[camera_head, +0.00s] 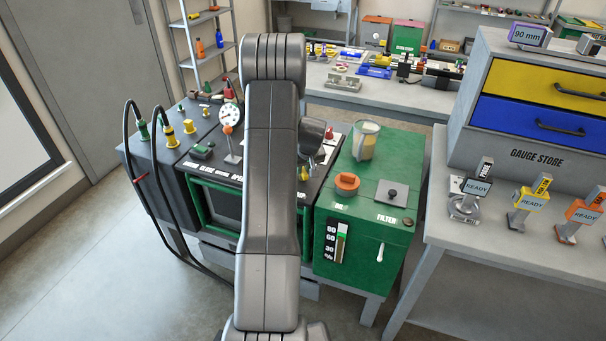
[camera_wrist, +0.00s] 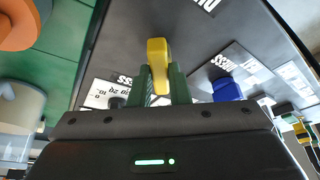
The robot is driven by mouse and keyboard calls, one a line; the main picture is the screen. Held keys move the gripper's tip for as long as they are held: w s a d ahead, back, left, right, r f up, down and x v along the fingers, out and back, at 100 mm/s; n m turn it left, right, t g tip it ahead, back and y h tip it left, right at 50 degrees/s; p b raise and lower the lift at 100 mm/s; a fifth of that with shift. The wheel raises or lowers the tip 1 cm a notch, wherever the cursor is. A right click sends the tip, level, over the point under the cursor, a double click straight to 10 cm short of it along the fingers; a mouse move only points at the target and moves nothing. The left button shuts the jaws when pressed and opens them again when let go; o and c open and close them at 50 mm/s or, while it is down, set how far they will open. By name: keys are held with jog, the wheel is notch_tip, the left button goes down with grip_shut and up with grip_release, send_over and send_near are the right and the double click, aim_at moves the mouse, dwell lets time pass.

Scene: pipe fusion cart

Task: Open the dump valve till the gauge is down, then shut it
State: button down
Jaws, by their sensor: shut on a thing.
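In the wrist view my gripper (camera_wrist: 160,85) has its green fingers closed around the base of a yellow lever or handle (camera_wrist: 157,52) on the dark panel. I cannot read a label that names it as the dump valve. In the head view my arm hides most of this spot; a bit of yellow (camera_head: 304,173) shows just right of the arm. A round white-faced gauge (camera_head: 228,116) stands at the back of the dark cart; its needle is too small to read. A blue knob (camera_wrist: 227,89) sits right of the yellow handle in the wrist view.
The green tank (camera_head: 345,207) with an orange cap (camera_head: 347,184) and a clear jug (camera_head: 365,140) adjoins the panel on the right. An orange-handled lever (camera_head: 228,130) stands left of my arm. Hoses (camera_head: 170,165) loop at the cart's left.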

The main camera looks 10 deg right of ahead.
jog(key=n+b, duration=0.1)
jog(key=b, duration=0.2)
jog(key=shift+d+f+n+y, duration=0.15)
jog(key=shift+f+n+y, duration=0.15)
jog(key=shift+f+n, duration=0.1)
jog(key=n+y+b, duration=0.1)
jog(key=n+b, duration=0.1)
jog(key=b, duration=0.1)
jog(key=shift+w+r+n+g, duration=0.1)
jog(key=shift+n+g, duration=0.2)
jog(key=shift+n, duration=0.1)
jog(key=n+b, duration=0.1)
jog(key=n+y+b, duration=0.1)
jog(key=shift+d+r+n, duration=0.15)
jog(key=shift+n, duration=0.15)
jog(key=shift+w+r+n+g+y+b, duration=0.15)
jog(key=shift+n+g+y+b, duration=0.15)
jog(key=shift+n+g+b, duration=0.85)
jog(key=shift+n+t, duration=0.35)
jog(key=shift+n, duration=0.2)
jog(key=c, duration=1.4)
grip_release()
jog(key=shift+o, duration=0.2)
jog(key=shift+d+r, duration=0.1)
